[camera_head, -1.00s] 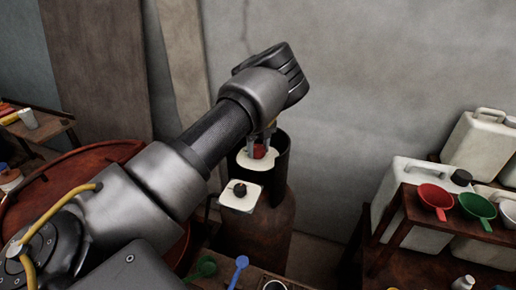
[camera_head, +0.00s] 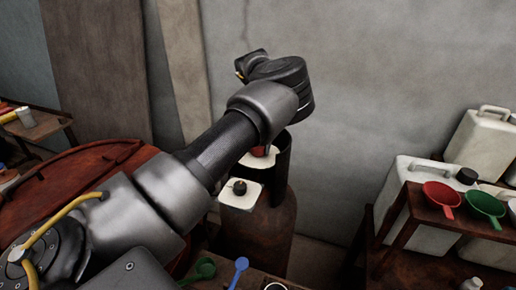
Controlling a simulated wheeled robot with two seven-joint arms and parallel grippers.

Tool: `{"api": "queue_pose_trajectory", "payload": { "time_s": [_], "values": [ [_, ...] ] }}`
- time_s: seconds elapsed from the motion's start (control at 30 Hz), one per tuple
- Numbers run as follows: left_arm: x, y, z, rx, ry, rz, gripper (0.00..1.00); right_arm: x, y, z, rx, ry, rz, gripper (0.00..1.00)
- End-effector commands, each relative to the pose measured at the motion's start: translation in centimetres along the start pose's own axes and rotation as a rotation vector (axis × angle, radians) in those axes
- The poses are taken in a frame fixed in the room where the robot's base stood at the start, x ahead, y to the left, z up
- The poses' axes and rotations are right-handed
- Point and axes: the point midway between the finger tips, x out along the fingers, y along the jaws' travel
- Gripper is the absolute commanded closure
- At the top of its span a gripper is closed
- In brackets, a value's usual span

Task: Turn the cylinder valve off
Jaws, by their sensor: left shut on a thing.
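The brown gas cylinder (camera_head: 266,228) stands upright against the wall, with a dark open collar (camera_head: 283,170) around its top. Inside the collar is the red valve handwheel (camera_head: 258,152), over a pale plate; only a small part of it shows. My left arm reaches in from the left above the cylinder. My left gripper (camera_head: 261,147) points down into the collar, shut on the handwheel, with its fingers largely hidden behind my wrist. A white plate with a black knob (camera_head: 239,187) sits at the collar's front. My right gripper is out of view.
A rusty red vat (camera_head: 75,180) is at left, partly behind my arm. At right, a wooden stand (camera_head: 407,225) carries a red scoop (camera_head: 440,197) and a green scoop (camera_head: 484,206), near white jerrycans (camera_head: 480,142). A blue spoon (camera_head: 238,268) lies low in front.

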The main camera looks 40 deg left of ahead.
Motion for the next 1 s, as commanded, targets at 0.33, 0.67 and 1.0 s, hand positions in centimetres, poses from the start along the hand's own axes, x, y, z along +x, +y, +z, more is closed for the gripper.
{"api": "queue_pose_trajectory", "payload": {
  "time_s": [0.33, 0.67, 1.0],
  "values": [
    [-0.1, 0.1, 0.0, 0.324, -0.014, 0.003, 0.75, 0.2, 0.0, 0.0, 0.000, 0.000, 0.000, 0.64],
    [-0.2, 0.2, 0.0, 0.581, -0.023, 0.003, 0.75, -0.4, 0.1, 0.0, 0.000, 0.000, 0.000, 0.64],
    [-0.1, 0.2, 0.0, 0.724, -0.029, 0.002, 0.75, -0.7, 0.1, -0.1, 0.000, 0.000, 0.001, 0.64]
  ]
}}
